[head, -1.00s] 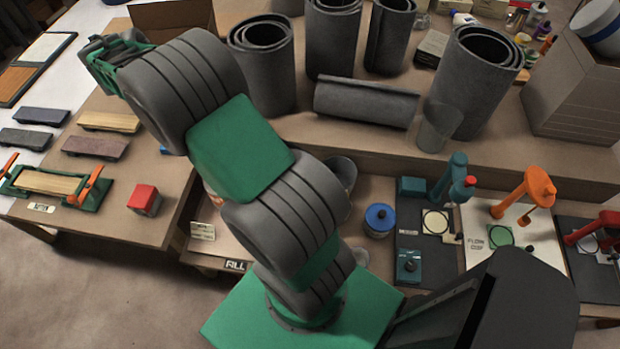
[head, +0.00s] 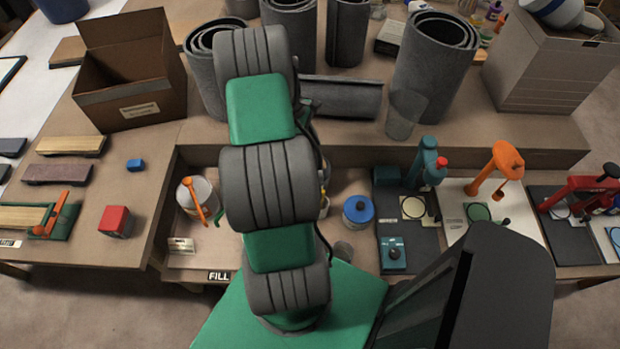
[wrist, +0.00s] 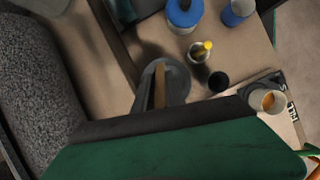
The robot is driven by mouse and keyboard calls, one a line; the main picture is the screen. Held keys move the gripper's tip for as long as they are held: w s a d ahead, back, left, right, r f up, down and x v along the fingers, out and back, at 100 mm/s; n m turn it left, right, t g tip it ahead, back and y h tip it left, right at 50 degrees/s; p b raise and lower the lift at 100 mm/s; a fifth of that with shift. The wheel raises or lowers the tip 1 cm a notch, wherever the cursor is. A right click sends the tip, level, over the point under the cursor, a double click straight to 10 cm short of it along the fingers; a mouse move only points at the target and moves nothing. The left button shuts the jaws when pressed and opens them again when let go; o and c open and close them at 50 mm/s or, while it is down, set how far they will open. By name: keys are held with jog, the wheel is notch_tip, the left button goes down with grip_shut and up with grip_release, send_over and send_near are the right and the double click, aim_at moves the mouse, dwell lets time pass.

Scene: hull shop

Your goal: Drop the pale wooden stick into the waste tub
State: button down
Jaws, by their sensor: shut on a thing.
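The pale wooden stick (wrist: 159,84) shows in the wrist view, held in my gripper (wrist: 157,102) and pointing away from the camera. My gripper's fingers are largely hidden by the dark edge and green body in front. A grey round tub (wrist: 178,84), apparently the waste tub, lies behind the stick in the picture; the stick overlaps its opening. I cannot tell how far above the tub the stick is. In the head view my arm hides the gripper, the stick and the tub.
A blue-lidded can (head: 358,210) stands right of my arm, a white can (head: 198,195) with an orange-handled tool left of it. A yellow-topped bottle (wrist: 200,50) and a dark cup (wrist: 218,80) stand close to the tub. Grey rolls (head: 432,70) line the raised shelf behind.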

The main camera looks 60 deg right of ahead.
notch_tip(320, 180, down, 5)
jog(key=b, duration=0.3)
jog(key=shift+b, duration=0.4)
jog(key=c, duration=1.3)
grip_release()
jog(key=shift+w+r, duration=0.1)
jog(key=v, duration=0.7)
jog(key=shift+r, duration=0.3)
jog(key=shift+w, duration=0.15)
